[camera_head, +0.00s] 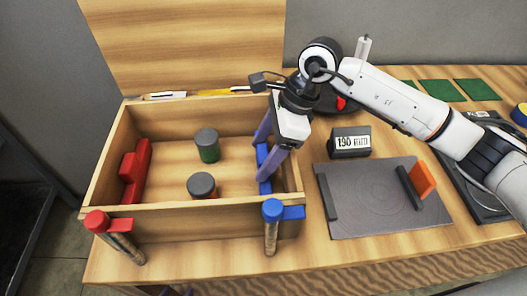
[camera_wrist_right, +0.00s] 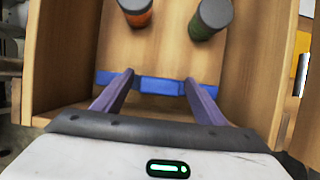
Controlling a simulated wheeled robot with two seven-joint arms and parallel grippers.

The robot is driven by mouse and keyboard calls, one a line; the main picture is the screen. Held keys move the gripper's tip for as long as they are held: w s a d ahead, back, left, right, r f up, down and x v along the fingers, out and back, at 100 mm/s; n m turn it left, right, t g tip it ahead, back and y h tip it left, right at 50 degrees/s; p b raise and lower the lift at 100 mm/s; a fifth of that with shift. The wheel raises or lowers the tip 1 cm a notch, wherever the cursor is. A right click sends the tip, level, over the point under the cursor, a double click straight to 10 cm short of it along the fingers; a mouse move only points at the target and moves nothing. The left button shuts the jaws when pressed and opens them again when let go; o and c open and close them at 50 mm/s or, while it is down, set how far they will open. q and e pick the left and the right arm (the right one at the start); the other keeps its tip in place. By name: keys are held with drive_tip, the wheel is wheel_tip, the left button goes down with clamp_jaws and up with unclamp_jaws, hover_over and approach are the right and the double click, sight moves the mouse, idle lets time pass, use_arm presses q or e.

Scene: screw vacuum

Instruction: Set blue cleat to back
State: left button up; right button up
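The blue cleat (camera_head: 264,165) lies inside the wooden box (camera_head: 228,218), along its right wall. In the right wrist view the blue cleat (camera_wrist_right: 162,86) is a bar with a raised middle block, running across the picture. My right gripper (camera_head: 264,156) reaches down into the box at the cleat. Its two purple fingers (camera_wrist_right: 159,88) are open, one to each side of the raised block with gaps between; whether they touch the bar's ends I cannot tell. Only purple tips of what looks like my left gripper (camera_head: 176,292) show at the bottom edge of the head view.
A red cleat (camera_head: 136,172) lies along the box's left side. Two dark-capped cylinders, one green (camera_head: 208,146) and one orange (camera_head: 202,186), stand in the box. Red (camera_head: 112,232) and blue (camera_head: 272,226) capped clamps are at the front wall. A grey plate (camera_head: 375,197) lies to the right.

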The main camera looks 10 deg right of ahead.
drive_tip(key=b+v, duration=0.1)
drive_tip(key=v, duration=0.9)
drive_tip(key=shift+r, duration=0.15)
drive_tip(key=shift+d, duration=0.1)
